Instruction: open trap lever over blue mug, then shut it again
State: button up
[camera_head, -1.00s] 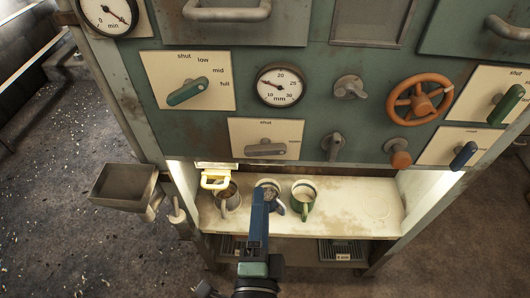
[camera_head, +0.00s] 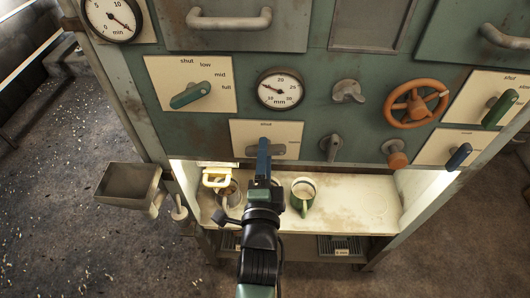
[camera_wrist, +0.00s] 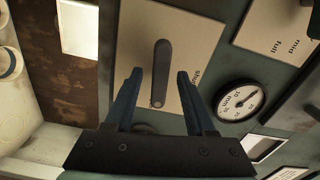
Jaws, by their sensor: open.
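The grey trap lever (camera_wrist: 162,70) lies level across its cream plate (camera_head: 237,131), which reads "shut" at the top. My gripper (camera_head: 264,144) is open in front of this plate. In the wrist view its two blue fingers stand on either side of the lever, apart from it as far as I can tell. The blue mug is hidden behind my arm in the head view. A dark blue piece (camera_wrist: 10,62) at the left edge of the wrist view may belong to it, but I cannot be sure.
A green mug (camera_head: 303,196) stands on the shelf (camera_head: 360,200) right of my arm. A dial gauge (camera_head: 280,90), an orange wheel (camera_head: 415,104) and other levers share the panel. The shelf's right part is clear.

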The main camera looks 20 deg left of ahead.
jog(key=shift+w, duration=0.2)
grip_shut()
jog(key=shift+n, duration=0.3)
jog(key=shift+f+n+b, duration=0.1)
jog(key=shift+n+b, duration=2.8)
jog(key=shift+n, duration=4.8)
